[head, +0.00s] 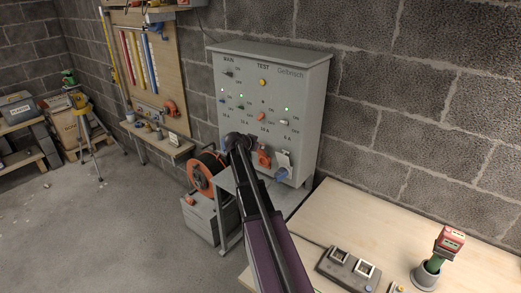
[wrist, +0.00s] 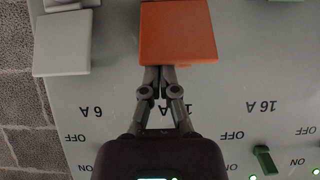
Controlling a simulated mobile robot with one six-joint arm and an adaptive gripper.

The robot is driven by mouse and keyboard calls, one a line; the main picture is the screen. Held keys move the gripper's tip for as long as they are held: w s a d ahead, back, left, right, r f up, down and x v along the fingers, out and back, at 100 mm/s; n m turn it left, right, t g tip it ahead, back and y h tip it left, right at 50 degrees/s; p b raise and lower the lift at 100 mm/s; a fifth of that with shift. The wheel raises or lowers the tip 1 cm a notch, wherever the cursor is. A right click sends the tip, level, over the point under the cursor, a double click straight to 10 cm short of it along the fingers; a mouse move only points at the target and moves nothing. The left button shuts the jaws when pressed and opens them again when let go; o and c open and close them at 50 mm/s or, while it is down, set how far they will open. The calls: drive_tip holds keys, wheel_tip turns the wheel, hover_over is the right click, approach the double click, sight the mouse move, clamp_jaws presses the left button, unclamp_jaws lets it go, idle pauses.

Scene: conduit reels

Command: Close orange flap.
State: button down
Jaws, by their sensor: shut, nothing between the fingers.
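The orange flap (wrist: 178,34) is a flat square in the upper middle of the wrist view, which shows the panel upside down. In the head view the orange flap (head: 264,156) is small, low on the front of the grey panel box (head: 298,85), just right of my arm's end. I cannot tell how far it stands out from the panel. My gripper (wrist: 162,70) is shut and empty, its fingertips together at the flap's near edge in the wrist view. Contact is unclear. In the head view my arm hides part of the panel's lower left.
A pale grey flap (wrist: 62,43) sits beside the orange one. A blue plug (head: 281,174) is below it in the head view. A green switch (wrist: 265,160) sticks out of the panel. An orange cable reel (head: 201,176) stands left; a workbench (head: 345,213) is right.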

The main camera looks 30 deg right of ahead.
sight(263, 154)
drive_tip(key=shift+s+a+f+h+b, duration=0.2)
drive_tip(key=shift+a+f+h+b, duration=0.35)
drive_tip(key=shift+b, duration=0.7)
drive_tip(key=shift+a+f+t+h+b, duration=0.4)
drive_tip(key=shift+h+b, duration=0.35)
drive_tip(key=shift+b, duration=0.45)
drive_tip(key=shift+s+a+f+b, duration=0.25)
drive_tip(key=shift+a+f+b, duration=0.4)
drive_tip(key=shift+b, duration=0.2)
wheel_tip(263, 154, down, 10)
drive_tip(key=t+h+b, duration=0.1)
drive_tip(key=h+b, duration=0.3)
drive_tip(key=b, duration=1.3)
drive_tip(key=shift+w+d+f+b, duration=0.2)
drive_tip(key=shift+d+b, duration=0.1)
drive_tip(key=shift+d, duration=0.15)
